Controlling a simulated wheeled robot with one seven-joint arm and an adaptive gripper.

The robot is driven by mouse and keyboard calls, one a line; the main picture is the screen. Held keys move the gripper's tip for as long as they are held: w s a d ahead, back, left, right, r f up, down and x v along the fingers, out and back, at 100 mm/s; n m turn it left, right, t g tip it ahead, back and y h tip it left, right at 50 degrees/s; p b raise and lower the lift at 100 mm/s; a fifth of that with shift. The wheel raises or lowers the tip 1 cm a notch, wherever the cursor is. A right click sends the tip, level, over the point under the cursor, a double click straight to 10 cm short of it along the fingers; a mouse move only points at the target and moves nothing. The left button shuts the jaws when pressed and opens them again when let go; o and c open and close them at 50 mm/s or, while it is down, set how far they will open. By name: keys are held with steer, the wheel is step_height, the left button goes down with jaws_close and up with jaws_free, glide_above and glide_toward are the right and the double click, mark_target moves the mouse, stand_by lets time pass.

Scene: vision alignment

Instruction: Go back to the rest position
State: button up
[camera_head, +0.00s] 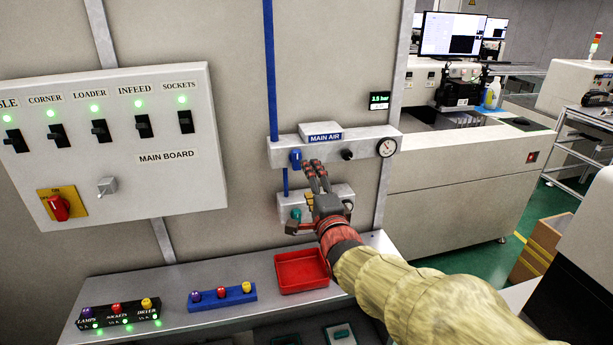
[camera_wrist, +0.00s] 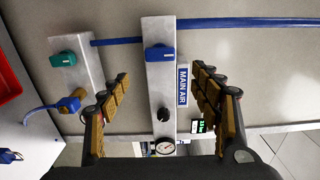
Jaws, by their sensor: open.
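My gripper (camera_head: 316,178) is in front of the wall, just below the MAIN AIR unit (camera_head: 366,136), with my arm reaching in from the lower right. In the wrist view my gripper (camera_wrist: 157,95) shows its two fingers spread wide, with nothing held between them. The MAIN AIR bar (camera_wrist: 161,105) lies between the fingers in that view. Its blue knob (camera_wrist: 158,53) is beyond the fingertips, and in the head view the blue knob (camera_head: 295,158) sits just above and left of the fingers. I cannot tell whether the fingers touch anything.
A lower unit with a green knob (camera_head: 296,214) is partly hidden behind my gripper. The main board (camera_head: 140,185) is on the left. Below is a shelf (camera_head: 185,272) with a red tray (camera_head: 300,288), a blue plug block (camera_head: 222,304) and a black plug block (camera_head: 118,317).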

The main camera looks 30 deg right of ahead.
steer(key=shift+s+a, duration=0.1)
steer(key=shift+s, duration=0.35)
stand_by(0.3)
steer(key=s+a+f+n+g+y, duration=0.1)
steer(key=s+f+n+g, duration=0.35)
steer(key=f, duration=0.25)
steer(key=s+a+f+n+g+y, duration=0.1)
steer(key=s+f+n+g, duration=0.25)
steer(key=f+n, duration=0.35)
steer(key=s+a+f+n+g+y, duration=0.1)
steer(key=s+a+n+g, duration=0.2)
steer(key=s, duration=0.4)
steer(key=s+a+f+n+g+y, duration=0.1)
steer(key=s+a+f+n, duration=0.1)
steer(key=s+a+n, duration=0.3)
steer(key=s+a+r+n+y, duration=0.1)
steer(key=s+a+r+n, duration=0.1)
steer(key=s+a+r, duration=0.3)
steer(key=shift+s+a+r, duration=0.25)
steer(key=shift+s+a, duration=0.5)
steer(key=shift+a, duration=0.15)
